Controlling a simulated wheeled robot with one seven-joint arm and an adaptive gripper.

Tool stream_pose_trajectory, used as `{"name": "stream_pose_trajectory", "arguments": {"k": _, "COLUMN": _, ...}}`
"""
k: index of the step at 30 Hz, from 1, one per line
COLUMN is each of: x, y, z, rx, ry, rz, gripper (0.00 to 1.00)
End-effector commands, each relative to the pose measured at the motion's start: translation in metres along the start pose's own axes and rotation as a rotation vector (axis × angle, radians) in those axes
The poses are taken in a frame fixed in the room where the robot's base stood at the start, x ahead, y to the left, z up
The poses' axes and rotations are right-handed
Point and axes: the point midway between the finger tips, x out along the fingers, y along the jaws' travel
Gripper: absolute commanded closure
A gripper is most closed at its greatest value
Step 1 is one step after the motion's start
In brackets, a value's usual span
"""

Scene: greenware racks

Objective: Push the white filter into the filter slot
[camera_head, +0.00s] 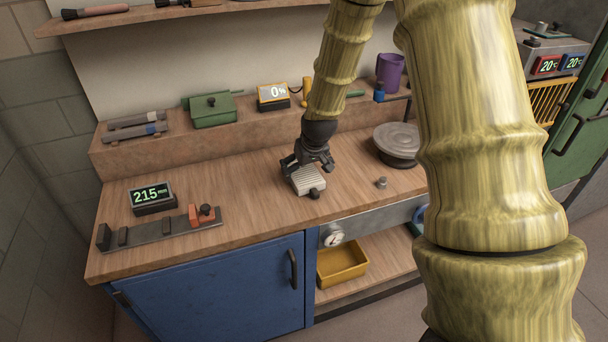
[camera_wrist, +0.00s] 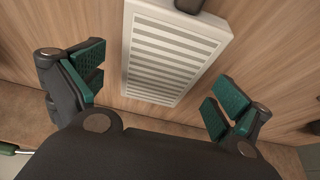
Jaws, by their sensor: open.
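The white filter (camera_head: 308,181) is a ribbed white panel with a dark knob at its front end, lying on the wooden worktop. In the wrist view the filter (camera_wrist: 170,60) fills the space ahead between my fingers, its knob at the far end. My gripper (camera_head: 306,167) is just above the filter's rear end, pointing down. In the wrist view my gripper (camera_wrist: 157,92) is open, with green pads on either side of the filter and gaps visible at both sides. I cannot make out the filter slot in either view.
A display reading 215 mm (camera_head: 151,197) and a gauge bar with an orange block (camera_head: 194,214) lie to the left. A round turntable (camera_head: 398,139) stands right, with a small metal knob (camera_head: 381,183) before it. A raised shelf (camera_head: 240,130) runs behind.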

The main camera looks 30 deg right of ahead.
Motion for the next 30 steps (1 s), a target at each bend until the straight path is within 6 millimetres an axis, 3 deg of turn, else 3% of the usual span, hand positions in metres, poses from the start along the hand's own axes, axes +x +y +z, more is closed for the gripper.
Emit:
{"name": "stream_pose_trajectory", "arguments": {"k": 6, "x": 0.013, "y": 0.0, "z": 0.0, "rx": 0.001, "ry": -0.001, "rz": -0.001, "gripper": 0.0}}
{"name": "stream_pose_trajectory", "arguments": {"k": 14, "x": 0.015, "y": 0.0, "z": 0.001, "rx": 0.001, "ry": 0.0, "rz": 0.0, "gripper": 0.0}}
{"name": "stream_pose_trajectory", "arguments": {"k": 22, "x": 0.015, "y": 0.0, "z": 0.001, "rx": 0.001, "ry": 0.0, "rz": 0.0, "gripper": 0.46}}
{"name": "stream_pose_trajectory", "arguments": {"k": 24, "x": 0.014, "y": 0.0, "z": 0.0, "rx": 0.001, "ry": 0.0, "rz": 0.0, "gripper": 0.52}}
{"name": "stream_pose_trajectory", "arguments": {"k": 30, "x": 0.014, "y": 0.0, "z": 0.0, "rx": 0.001, "ry": 0.0, "rz": 0.0, "gripper": 0.52}}
